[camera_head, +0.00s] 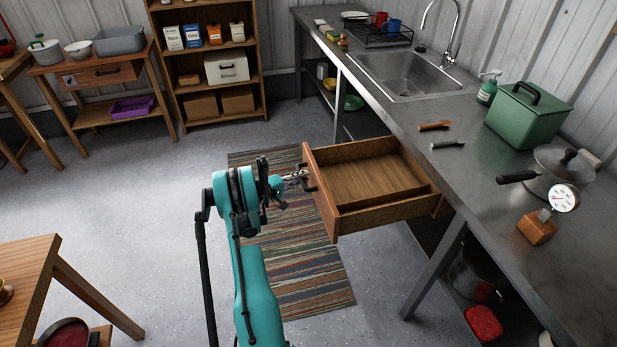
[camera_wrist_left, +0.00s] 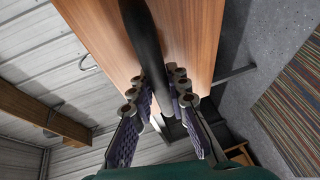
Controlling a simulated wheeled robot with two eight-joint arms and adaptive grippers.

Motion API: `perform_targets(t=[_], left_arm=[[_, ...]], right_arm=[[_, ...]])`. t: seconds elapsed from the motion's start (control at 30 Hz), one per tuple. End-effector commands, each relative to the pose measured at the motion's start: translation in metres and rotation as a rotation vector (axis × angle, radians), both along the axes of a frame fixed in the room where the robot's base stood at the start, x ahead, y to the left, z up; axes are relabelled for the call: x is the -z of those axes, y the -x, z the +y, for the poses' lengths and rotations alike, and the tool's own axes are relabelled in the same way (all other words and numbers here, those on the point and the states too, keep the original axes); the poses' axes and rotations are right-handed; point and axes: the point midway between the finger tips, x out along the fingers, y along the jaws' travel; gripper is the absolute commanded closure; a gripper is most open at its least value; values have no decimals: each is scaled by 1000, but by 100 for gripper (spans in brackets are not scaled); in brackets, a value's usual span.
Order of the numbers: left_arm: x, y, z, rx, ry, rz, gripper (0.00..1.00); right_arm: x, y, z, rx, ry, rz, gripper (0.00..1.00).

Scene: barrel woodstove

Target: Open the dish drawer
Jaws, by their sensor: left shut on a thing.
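The dish drawer (camera_head: 375,182) is a wooden drawer under the metal counter. It stands pulled well out, and its inside looks empty. Its front panel (camera_head: 322,203) faces left, toward my arm. My left gripper (camera_head: 300,178) is at the front panel, shut on the dark drawer handle (camera_head: 309,176). In the left wrist view the dark bar handle (camera_wrist_left: 145,40) runs between the two fingers of my left gripper (camera_wrist_left: 165,100), with the wooden front (camera_wrist_left: 195,35) behind it. My right gripper is not in view.
The metal counter (camera_head: 480,160) holds a sink (camera_head: 405,75), a green box (camera_head: 528,115), a pot (camera_head: 560,170) and a dial gauge (camera_head: 562,198). A counter leg (camera_head: 435,268) stands near the drawer. A striped rug (camera_head: 300,270) lies below. A wooden table (camera_head: 25,280) is at lower left. Open floor lies left.

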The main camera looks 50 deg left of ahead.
Motion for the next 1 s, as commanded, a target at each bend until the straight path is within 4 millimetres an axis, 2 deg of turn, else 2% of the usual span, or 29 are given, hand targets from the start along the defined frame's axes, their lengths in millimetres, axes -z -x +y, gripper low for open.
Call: perform_targets(t=[0.3,0.33,0.4,0.77,0.87,1.0], left_arm=[[1,1,0,1,-1,2,100],[1,0,0,1,-1,2,79],[1,0,0,1,-1,2,62],[0,4,0,-1,0,1,62],[-3,16,1,-3,-1,1,62],[-8,45,1,-5,0,1,62]], right_arm=[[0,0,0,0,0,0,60],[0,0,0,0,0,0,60],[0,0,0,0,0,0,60],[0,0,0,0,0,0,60],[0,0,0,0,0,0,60],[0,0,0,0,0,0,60]])
